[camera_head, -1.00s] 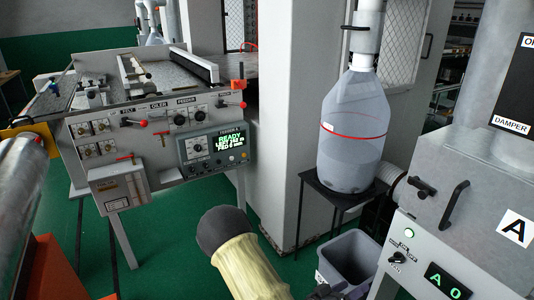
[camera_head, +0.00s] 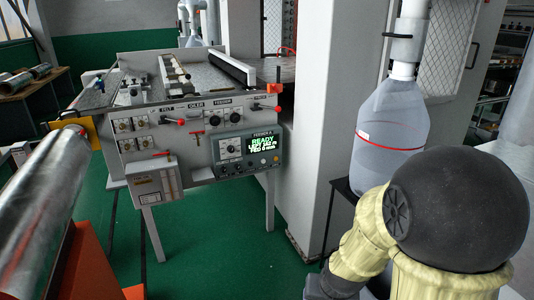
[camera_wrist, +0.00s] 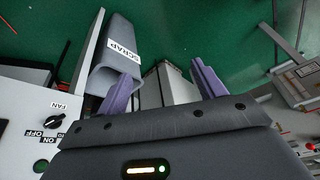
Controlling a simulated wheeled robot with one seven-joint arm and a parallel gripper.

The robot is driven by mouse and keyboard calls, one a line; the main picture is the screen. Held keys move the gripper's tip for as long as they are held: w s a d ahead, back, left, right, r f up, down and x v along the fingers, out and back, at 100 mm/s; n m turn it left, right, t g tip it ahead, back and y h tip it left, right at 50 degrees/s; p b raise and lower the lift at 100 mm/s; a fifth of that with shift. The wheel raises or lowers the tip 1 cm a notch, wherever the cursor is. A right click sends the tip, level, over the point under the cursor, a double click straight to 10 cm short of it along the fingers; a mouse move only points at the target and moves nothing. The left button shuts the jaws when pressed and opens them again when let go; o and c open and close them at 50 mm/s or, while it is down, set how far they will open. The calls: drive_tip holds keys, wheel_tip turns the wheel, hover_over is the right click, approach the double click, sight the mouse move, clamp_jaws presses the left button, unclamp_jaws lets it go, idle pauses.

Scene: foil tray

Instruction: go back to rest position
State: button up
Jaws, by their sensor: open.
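My gripper (camera_wrist: 163,86) shows in the wrist view with its two purple fingers spread apart. It is open, and nothing is held between the fingertips. Behind the fingers lie the green floor and a pale boxy shape I cannot identify. A grey bin labelled SCRAP (camera_wrist: 122,48) is beside and beyond the left finger. In the head view my bent arm fills the lower right, and my gripper is not visible there.
A feeder machine (camera_head: 200,148) with a lit READY display stands at centre left. A metal roll (camera_head: 35,215) is at the left edge. A large clear bottle (camera_head: 388,130) stands behind my arm. A white control panel (camera_wrist: 40,115) is near my gripper. Green floor is open in the middle.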

drive_tip(key=s+d+r+n+g+p, duration=0.1)
drive_tip(key=s+r+n+g, duration=0.1)
drive_tip(key=s+r, duration=0.4)
wheel_tip(320, 180, up, 15)
drive_tip(key=p, duration=1.5)
drive_tip(key=shift+w+d+f, duration=0.15)
drive_tip(key=shift+f, duration=0.05)
